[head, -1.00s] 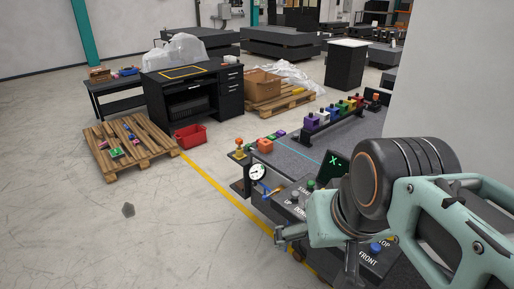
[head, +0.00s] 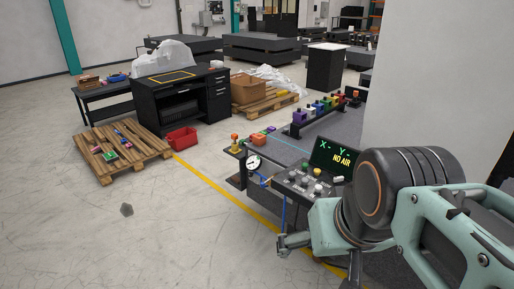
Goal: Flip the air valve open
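The air valve's small blue handle (head: 265,183) shows just below a round white pressure gauge (head: 253,162) at the front edge of the granite bed. It is too small to tell its exact angle. A blue hose (head: 283,212) hangs down nearby. The display (head: 335,157) on the control panel reads "X- Y- NO AIR". My gripper (head: 281,243) is below the valve and a little to its right, in front of the bed, apart from the handle.
The control panel (head: 303,180) with buttons and knobs sits right of the valve, close to my arm. Colored blocks (head: 325,106) stand on the bed (head: 290,148). A red bin (head: 182,138) and pallet (head: 125,143) are at left.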

